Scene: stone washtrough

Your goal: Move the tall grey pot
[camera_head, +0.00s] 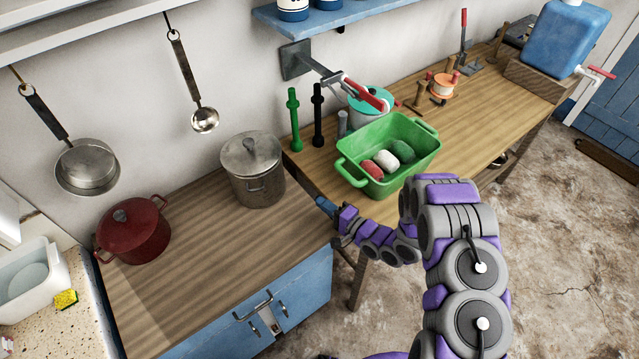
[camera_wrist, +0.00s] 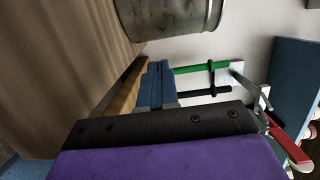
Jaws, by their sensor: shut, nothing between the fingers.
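The tall grey pot (camera_head: 252,172) stands upright with its lid on, at the back right of the wooden counter. Its lower body also shows at the top of the wrist view (camera_wrist: 172,16). My gripper (camera_head: 322,203) is at the right edge of the counter, in front and to the right of the pot, apart from it. In the wrist view the two blue fingers (camera_wrist: 155,85) are together, with nothing between them, and point toward the area beside the pot.
A red pot (camera_head: 133,232) stands left on the counter. A green tub (camera_head: 388,155) with several stones sits on the workbench at right. A ladle (camera_head: 204,120) and saucepan (camera_head: 87,167) hang on the wall. The counter (camera_head: 200,255) is bare between and in front of the pots.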

